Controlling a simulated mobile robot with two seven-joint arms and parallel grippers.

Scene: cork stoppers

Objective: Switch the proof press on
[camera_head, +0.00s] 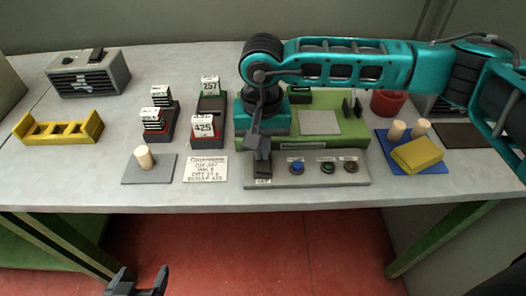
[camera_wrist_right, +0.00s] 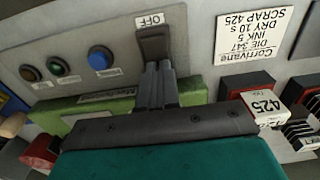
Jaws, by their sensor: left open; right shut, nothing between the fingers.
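The proof press (camera_head: 345,135) is a green machine on the table with a pale plate on top. A grey control panel (camera_head: 335,181) lies along its front. The dark rocker switch (camera_wrist_right: 153,42) is at one end of the panel, beside a label (camera_wrist_right: 150,19) reading OFF. My right gripper (camera_head: 262,152) is shut and empty, its fingertips (camera_wrist_right: 157,66) at the switch's press-side edge; I cannot tell whether they touch it. It partly hides the switch in the head view. My left gripper (camera_head: 139,284) is open and empty, in front of the table and below its edge.
Blue (camera_head: 297,168), green (camera_head: 328,168) and brown (camera_head: 351,167) buttons sit on the panel. A written card (camera_head: 206,168) and a cork on a grey mat (camera_head: 163,171) lie to the left. A blue mat (camera_head: 436,166) with corks and a yellow block lies to the right.

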